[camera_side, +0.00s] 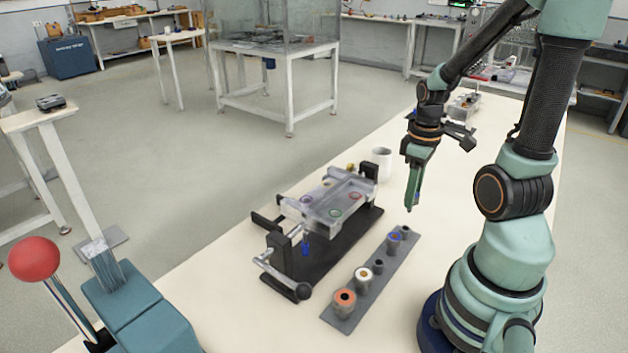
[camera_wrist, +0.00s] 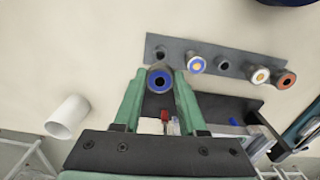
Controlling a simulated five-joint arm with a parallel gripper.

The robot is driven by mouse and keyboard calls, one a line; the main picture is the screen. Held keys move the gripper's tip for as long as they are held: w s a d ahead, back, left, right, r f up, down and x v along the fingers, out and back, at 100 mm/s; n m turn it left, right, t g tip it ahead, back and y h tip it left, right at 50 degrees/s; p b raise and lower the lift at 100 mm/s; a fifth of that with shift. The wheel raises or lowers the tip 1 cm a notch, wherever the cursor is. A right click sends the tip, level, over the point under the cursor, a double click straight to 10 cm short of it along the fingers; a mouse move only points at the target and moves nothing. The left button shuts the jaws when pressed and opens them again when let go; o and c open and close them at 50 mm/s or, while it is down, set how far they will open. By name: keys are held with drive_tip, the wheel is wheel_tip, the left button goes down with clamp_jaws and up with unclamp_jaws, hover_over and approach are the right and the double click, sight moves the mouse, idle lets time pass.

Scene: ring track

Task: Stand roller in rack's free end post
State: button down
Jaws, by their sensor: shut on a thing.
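My gripper (camera_wrist: 160,82) is shut on a roller (camera_wrist: 159,78), whose blue-ringed end with a dark centre faces the wrist camera. In the side view my gripper (camera_side: 411,207) hangs pointing down just beyond the far end of the rack; the held roller cannot be made out there. The rack is a grey strip (camera_side: 350,317) (camera_wrist: 240,54) with short posts. Its free end post (camera_wrist: 160,53) is bare and lies just above the held roller in the wrist view.
Another bare post (camera_wrist: 222,62) sits mid-rack. A yellow-ringed roller (camera_side: 364,277) and an orange roller (camera_side: 344,300) stand at the near end. Left of the rack is a black-based clear track (camera_side: 331,203) with a crank. A white cup (camera_side: 382,162) stands behind it.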

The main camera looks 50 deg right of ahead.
drive_tip(key=shift+f, duration=1.9)
drive_tip(key=shift+f, duration=1.7)
drive_tip(key=shift+c, duration=1.9)
unclamp_jaws()
wheel_tip(320, 180, up, 12)
drive_tip(key=shift+r, duration=0.1)
drive_tip(key=w+a+r+t, duration=0.2)
drive_tip(key=w+a+r, duration=0.2)
drive_tip(key=a, duration=0.4)
drive_tip(key=w+a+r+t, duration=0.3)
drive_tip(key=w+a+r, duration=0.1)
drive_tip(key=a, duration=0.5)
drive_tip(key=shift+a+r+m+t, duration=0.2)
drive_tip(key=shift+r+m+t, duration=0.15)
drive_tip(key=shift+r, duration=0.35)
